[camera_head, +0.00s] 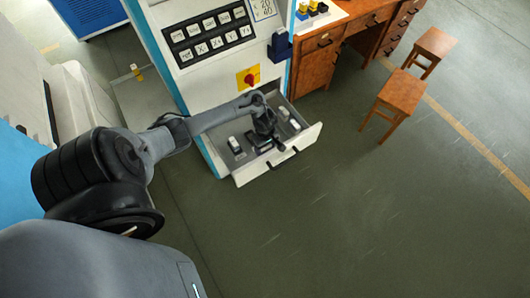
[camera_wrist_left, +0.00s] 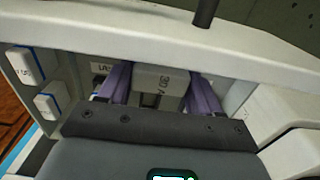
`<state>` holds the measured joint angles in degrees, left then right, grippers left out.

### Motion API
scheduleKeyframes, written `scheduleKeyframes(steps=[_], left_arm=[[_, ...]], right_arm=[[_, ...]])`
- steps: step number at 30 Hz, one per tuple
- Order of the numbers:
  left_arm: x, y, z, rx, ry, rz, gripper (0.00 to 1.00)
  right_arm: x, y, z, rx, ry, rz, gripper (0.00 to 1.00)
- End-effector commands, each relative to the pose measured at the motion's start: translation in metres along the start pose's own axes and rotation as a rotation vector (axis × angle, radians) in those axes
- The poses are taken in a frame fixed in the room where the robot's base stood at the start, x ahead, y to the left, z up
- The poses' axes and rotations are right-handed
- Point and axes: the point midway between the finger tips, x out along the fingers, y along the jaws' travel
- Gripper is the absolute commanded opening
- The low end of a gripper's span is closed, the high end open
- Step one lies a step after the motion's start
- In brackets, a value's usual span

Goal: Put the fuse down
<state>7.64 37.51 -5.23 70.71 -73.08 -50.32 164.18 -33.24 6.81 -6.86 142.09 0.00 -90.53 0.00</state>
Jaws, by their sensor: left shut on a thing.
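My left gripper (camera_head: 266,142) reaches down into an open drawer (camera_head: 308,141) of a white machine cabinet. In the head view the gripper hides the held fuse. My right gripper is not in view.
Other white fuses stand in the drawer, one at its left (camera_head: 234,145), with two more beside the gripper in the wrist view (camera_wrist_left: 25,65). The cabinet front carries a keypad (camera_head: 210,35) and a red switch (camera_head: 248,78). A wooden desk (camera_head: 318,60) and stools (camera_head: 400,92) stand right.

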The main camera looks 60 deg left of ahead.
Motion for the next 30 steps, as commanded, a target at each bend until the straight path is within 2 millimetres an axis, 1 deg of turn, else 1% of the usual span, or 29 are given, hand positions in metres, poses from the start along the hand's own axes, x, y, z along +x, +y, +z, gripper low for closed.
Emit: scheduleKeyframes(steps=[1, 6, 9, 12, 23, 24, 29, 30], left_arm=[[0.008, 0.0, 0.0, 0.0, 0.0, -0.001, 0.32], [0.034, 0.0, 0.0, 0.0, 0.0, -0.002, 0.32], [0.043, 0.0, 0.0, 0.001, 0.0, -0.001, 0.32], [0.046, 0.0, 0.0, 0.0, 0.0, 0.0, 0.32], [0.048, 0.0, 0.0, 0.0, -0.001, 0.0, 0.32], [0.048, 0.0, 0.001, 0.001, -0.001, -0.001, 0.65], [0.048, 0.0, 0.0, 0.001, 0.0, 0.0, 0.89], [0.048, 0.0, 0.0, 0.001, 0.0, 0.0, 0.89]], right_arm=[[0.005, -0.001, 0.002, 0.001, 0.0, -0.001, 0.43], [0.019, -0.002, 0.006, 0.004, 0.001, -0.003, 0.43], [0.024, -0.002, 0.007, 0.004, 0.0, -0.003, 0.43], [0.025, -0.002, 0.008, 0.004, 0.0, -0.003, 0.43], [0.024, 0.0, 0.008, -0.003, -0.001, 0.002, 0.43], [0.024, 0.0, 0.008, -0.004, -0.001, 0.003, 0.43], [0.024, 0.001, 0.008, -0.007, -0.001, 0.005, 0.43], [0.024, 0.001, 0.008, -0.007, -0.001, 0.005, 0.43]])
